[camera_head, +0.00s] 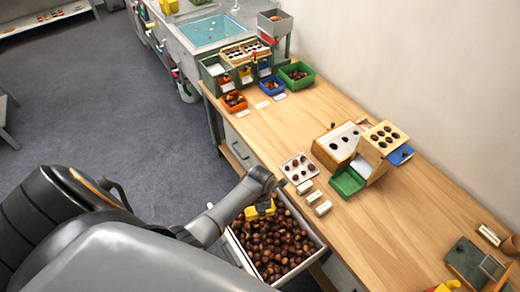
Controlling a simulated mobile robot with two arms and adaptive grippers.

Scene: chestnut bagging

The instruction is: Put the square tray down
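A small white square tray (309,174) with several dark chestnuts in it shows in the head view. It is over the front edge of the wooden worktop, left of the sorting stand; whether it rests on the wood or is held just above it I cannot tell. My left gripper (276,184) is at the tray's near left corner, close to or touching it. Its fingers are small and partly hidden by its own wrist, so I cannot see whether they grip the tray. My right gripper is not in view.
Below the gripper is an open bin (308,258) full of chestnuts, with a yellow object (261,210) over it. Small pale blocks (314,197) lie beside the tray. A wooden stand (338,140) and a green bin (347,182) stand to the right.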

